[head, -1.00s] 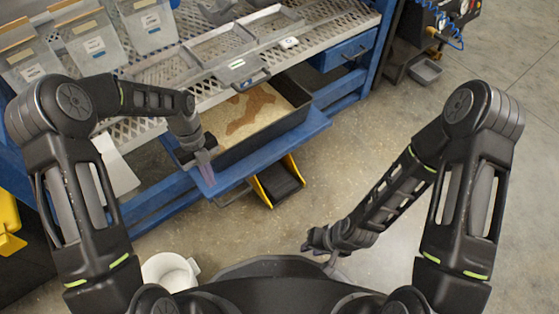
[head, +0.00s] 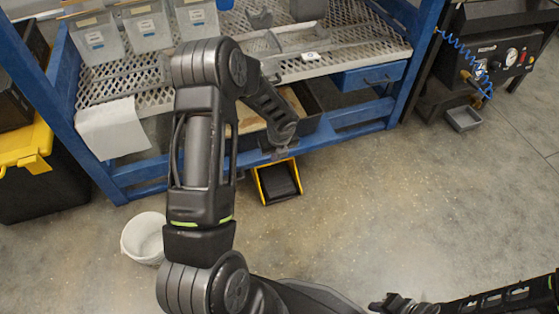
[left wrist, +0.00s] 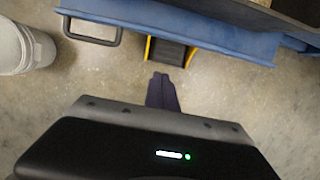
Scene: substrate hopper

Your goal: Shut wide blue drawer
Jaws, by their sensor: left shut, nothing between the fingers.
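The wide blue drawer (head: 322,138) is under the bench and stands at least partly open, with tan material showing inside its dark tray. My left arm hides much of it in the head view. In the left wrist view its blue front (left wrist: 205,32) crosses the top, with a grey loop handle (left wrist: 92,40) at the left. My left gripper (head: 283,155) is shut and empty in front of the drawer. In the left wrist view its fingertips (left wrist: 162,78) point at the front and look apart from it. My right gripper (head: 378,304) is low at the bottom edge, away from the drawer; its jaws are unclear.
A black and yellow step-like object (head: 277,182) is on the floor below the drawer. A white bucket (head: 143,238) stands at the left. A small blue drawer (head: 370,78) sits under the bench at the right. Open concrete floor lies in front and right.

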